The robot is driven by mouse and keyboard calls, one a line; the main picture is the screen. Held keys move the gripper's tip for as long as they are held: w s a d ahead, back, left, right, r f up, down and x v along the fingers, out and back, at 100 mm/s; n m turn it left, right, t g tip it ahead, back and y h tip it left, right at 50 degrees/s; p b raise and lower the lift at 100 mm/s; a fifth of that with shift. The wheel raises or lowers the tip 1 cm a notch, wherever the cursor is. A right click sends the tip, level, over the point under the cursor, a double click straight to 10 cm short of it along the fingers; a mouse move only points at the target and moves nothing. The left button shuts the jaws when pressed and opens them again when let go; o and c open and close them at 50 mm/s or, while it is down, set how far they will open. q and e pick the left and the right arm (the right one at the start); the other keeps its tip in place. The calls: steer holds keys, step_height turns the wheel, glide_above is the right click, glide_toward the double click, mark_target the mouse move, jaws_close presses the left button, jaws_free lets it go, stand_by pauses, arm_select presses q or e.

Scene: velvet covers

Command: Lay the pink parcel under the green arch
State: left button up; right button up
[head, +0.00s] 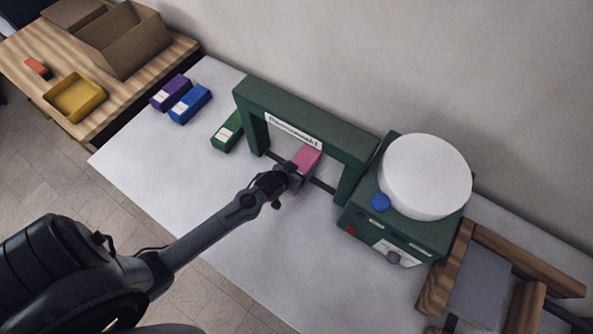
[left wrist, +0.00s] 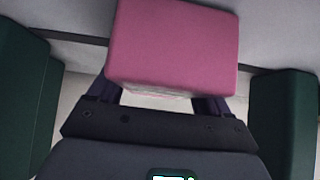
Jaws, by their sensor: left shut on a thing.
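The pink parcel (head: 308,157) is at the opening of the green arch (head: 300,113), between its two legs. In the left wrist view the pink parcel (left wrist: 172,45) fills the upper middle, with a dark green leg (left wrist: 20,95) on the left and another (left wrist: 288,120) on the right. My left gripper (head: 296,175) is shut on the parcel from the near side and hides part of it. I cannot tell whether the parcel touches the white surface. My right gripper is not in view.
A dark bar (head: 322,186) runs between the arch legs. Green (head: 228,131), blue (head: 190,104) and purple (head: 170,92) parcels lie left of the arch. A green device with a white round top (head: 425,177) stands right. The white table (head: 200,190) is clear in front.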

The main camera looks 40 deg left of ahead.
arm_select(q)
steer(key=shift+f, duration=0.15)
steer(key=o, duration=1.2)
steer(key=shift+o, duration=0.2)
steer(key=shift+s+r, duration=0.1)
steer(key=shift+r, duration=0.2)
steer(key=s+d+r+m+g, duration=0.1)
steer(key=s+d+r, duration=0.2)
steer(key=s, duration=0.4)
steer(key=s+d+r+m+g+h+p, duration=0.1)
steer(key=s+d+r+g, duration=0.1)
steer(key=s+r, duration=0.4)
steer(key=s+d+r+m+g, duration=0.1)
steer(key=s+d+r, duration=0.3)
steer(key=s, duration=0.4)
steer(key=shift+s+r+m+g+p, duration=0.15)
steer(key=shift+r+m+g+p, duration=0.15)
steer(key=shift+r+g, duration=0.4)
